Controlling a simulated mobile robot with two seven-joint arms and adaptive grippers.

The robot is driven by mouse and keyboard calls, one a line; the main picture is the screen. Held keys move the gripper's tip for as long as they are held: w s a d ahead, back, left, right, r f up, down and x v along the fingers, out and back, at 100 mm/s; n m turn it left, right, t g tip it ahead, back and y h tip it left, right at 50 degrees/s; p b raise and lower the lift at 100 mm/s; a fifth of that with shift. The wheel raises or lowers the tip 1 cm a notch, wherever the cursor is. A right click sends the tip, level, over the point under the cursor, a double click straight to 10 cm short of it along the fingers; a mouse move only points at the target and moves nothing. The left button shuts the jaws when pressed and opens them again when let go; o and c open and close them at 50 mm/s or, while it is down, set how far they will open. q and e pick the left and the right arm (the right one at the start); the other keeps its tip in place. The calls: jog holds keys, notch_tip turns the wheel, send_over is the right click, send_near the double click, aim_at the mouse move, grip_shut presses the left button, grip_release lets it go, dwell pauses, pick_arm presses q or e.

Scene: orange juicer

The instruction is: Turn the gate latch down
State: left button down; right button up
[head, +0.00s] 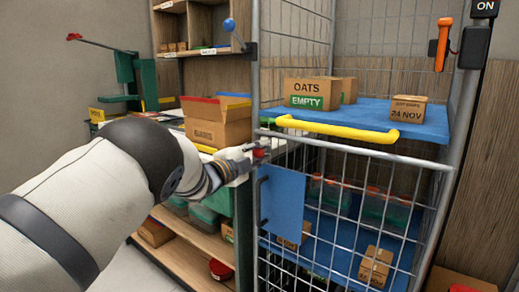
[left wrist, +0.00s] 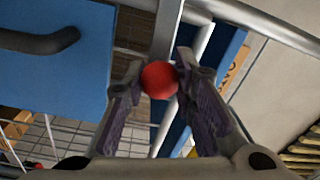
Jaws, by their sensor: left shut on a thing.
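The gate latch shows as a red ball knob (head: 261,152) at the left edge of the wire gate (head: 345,152), just above a blue panel (head: 283,200). In the left wrist view the red knob (left wrist: 159,79) sits between my two fingers, in front of a grey upright bar. My left gripper (head: 254,154) reaches in from the left and is shut on this knob; it also shows in the left wrist view (left wrist: 158,85). The fingers and hand partly hide the latch in the head view, and its lever arm cannot be made out. My right gripper is not in view.
A wooden shelf unit (head: 200,243) with an open carton (head: 217,122) stands left of the cage. An orange handle (head: 442,45) hangs upper right.

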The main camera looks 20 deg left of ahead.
pick_arm(q)
jog(key=shift+f+m, duration=0.25)
jog(key=shift+m, duration=0.25)
jog(key=c, duration=1.3)
grip_release()
jog(key=shift+f, duration=0.1)
jog(key=v, duration=1.2)
